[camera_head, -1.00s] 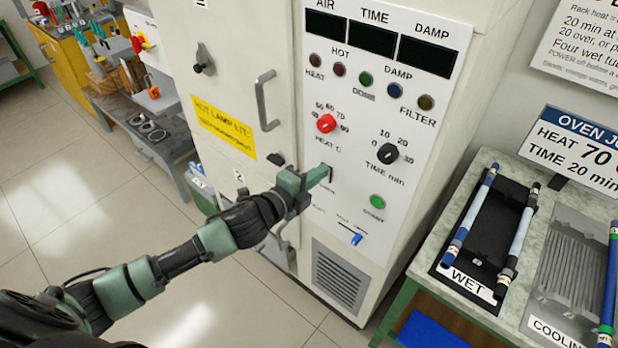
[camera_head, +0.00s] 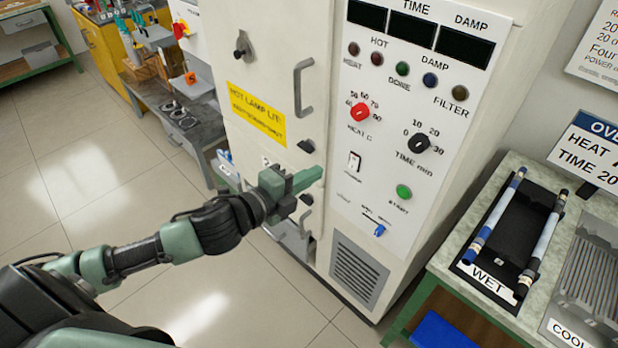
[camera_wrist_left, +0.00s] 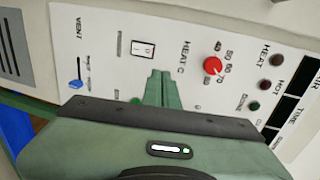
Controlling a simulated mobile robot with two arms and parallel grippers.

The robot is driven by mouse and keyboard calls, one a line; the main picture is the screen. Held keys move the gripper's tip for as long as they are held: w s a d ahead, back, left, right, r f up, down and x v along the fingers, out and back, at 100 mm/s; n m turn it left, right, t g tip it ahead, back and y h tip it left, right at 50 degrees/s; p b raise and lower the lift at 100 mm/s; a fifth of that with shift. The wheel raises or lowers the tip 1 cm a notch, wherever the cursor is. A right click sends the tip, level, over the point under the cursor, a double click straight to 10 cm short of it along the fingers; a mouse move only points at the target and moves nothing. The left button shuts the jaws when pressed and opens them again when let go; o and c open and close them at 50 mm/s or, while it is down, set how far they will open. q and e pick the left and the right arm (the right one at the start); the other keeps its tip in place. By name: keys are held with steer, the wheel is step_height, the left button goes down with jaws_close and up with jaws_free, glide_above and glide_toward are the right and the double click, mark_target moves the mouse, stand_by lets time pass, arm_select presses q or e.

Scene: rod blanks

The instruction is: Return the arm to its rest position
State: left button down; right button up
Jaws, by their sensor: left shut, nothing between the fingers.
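My left arm reaches in from the left in the head view. Its green left gripper (camera_head: 308,179) is shut and empty, in front of the white oven (camera_head: 330,250) and just left of the power switch (camera_head: 354,161). The shut fingers also show in the left wrist view (camera_wrist_left: 162,84), pointing toward the control panel (camera_wrist_left: 110,40). In that view the power switch (camera_wrist_left: 143,49) lies just beyond the fingertips, and I cannot tell the exact gap. My right gripper is not in view.
The oven panel has a red heat knob (camera_head: 360,112), a black time knob (camera_head: 419,143), a green start button (camera_head: 403,191) and a blue vent slider (camera_head: 379,230). A bench (camera_head: 440,262) at right holds a black WET tray (camera_head: 508,241) with two rods. Floor at left is clear.

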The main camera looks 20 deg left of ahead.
arm_select(q)
steer(key=shift+s+a+r, duration=0.1)
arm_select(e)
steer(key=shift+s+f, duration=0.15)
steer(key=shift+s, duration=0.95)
